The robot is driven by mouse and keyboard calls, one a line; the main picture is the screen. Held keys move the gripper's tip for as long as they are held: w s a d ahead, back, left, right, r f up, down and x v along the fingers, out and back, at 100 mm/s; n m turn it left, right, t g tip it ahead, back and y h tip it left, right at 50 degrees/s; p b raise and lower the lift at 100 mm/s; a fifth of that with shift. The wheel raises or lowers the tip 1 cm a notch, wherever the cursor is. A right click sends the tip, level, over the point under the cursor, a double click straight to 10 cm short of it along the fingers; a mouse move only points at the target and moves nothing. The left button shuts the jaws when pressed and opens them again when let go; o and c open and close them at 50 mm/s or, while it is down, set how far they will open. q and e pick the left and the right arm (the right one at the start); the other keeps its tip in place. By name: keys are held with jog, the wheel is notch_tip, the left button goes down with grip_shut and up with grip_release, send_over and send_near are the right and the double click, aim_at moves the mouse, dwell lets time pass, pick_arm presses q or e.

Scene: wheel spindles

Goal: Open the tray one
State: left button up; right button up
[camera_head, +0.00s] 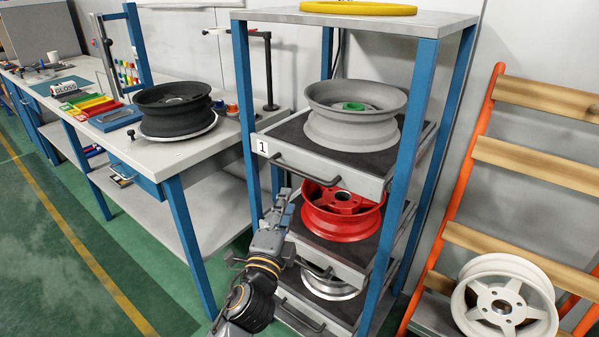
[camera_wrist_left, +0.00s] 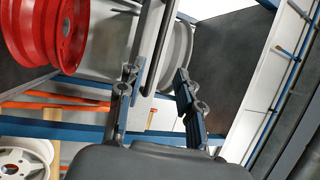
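Tray one (camera_head: 372,182) is the top sliding shelf of the blue-legged rack, with a white "1" label (camera_head: 262,146) on its front left corner. It looks pushed in. A grey wheel (camera_head: 355,112) lies on its dark mat. A dark bar handle (camera_head: 305,176) runs along its front. My left gripper (camera_head: 284,207) is at the handle's left half, just in front of and below it. In the left wrist view my left gripper (camera_wrist_left: 157,85) is open, with a dark bar (camera_wrist_left: 152,45), apparently the handle, between its fingers. Contact cannot be told. My right gripper is not in view.
A lower tray holds a red wheel (camera_head: 342,208), and a silver wheel (camera_head: 330,284) sits below it. A workbench (camera_head: 150,160) with a black wheel (camera_head: 173,108) stands left. An orange-framed rack (camera_head: 470,150) with a white wheel (camera_head: 503,300) stands right. The green floor at left is clear.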

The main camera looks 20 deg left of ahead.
aim_at(298, 173)
pick_arm(q)
jog(key=w, duration=0.3)
jog(key=w+r, duration=0.1)
jog(key=w, duration=0.7)
jog(key=shift+a+r+p, duration=0.3)
jog(key=shift+p, duration=0.1)
grip_shut()
